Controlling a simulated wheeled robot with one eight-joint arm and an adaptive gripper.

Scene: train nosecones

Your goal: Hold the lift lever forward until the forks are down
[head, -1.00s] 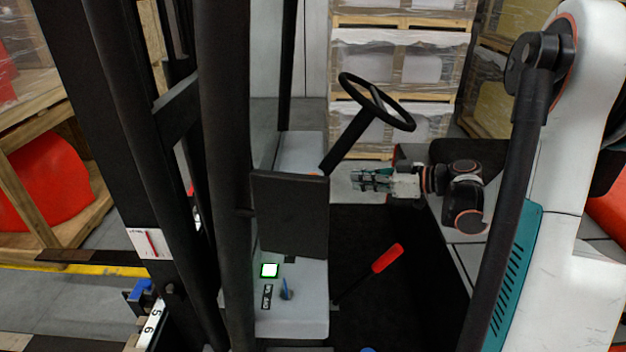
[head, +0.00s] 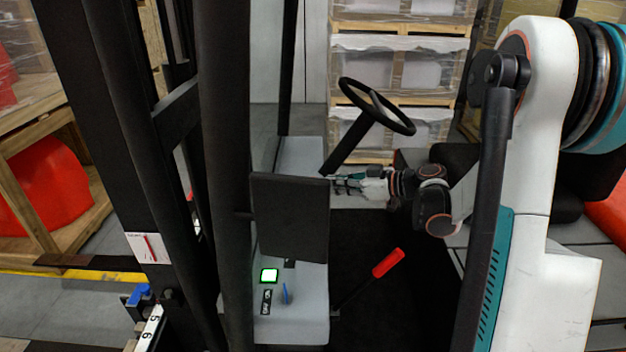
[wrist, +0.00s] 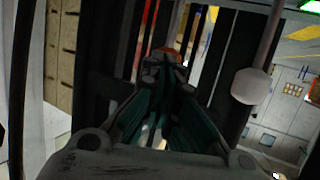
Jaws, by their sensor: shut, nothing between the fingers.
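My gripper (head: 346,184) is at the right edge of a dark upright panel (head: 290,217), below the steering wheel. Its fingers look shut and empty, and in the wrist view they come together (wrist: 166,72). An orange-red piece (wrist: 163,54) shows just past the fingertips; I cannot tell if they touch it. A pale knob on a rod (wrist: 250,86) is to their right. A small blue lever (head: 285,293) stands on the grey console, apart from my gripper. Which lever is the lift lever is unclear. A dark fork (head: 90,261) extends left from the mast, above the floor.
The steering wheel (head: 377,105) is just above my gripper. A red-handled lever (head: 388,263) rises below it. Black mast uprights (head: 222,170) fill the left. Wrapped pallets (head: 400,65) stand behind.

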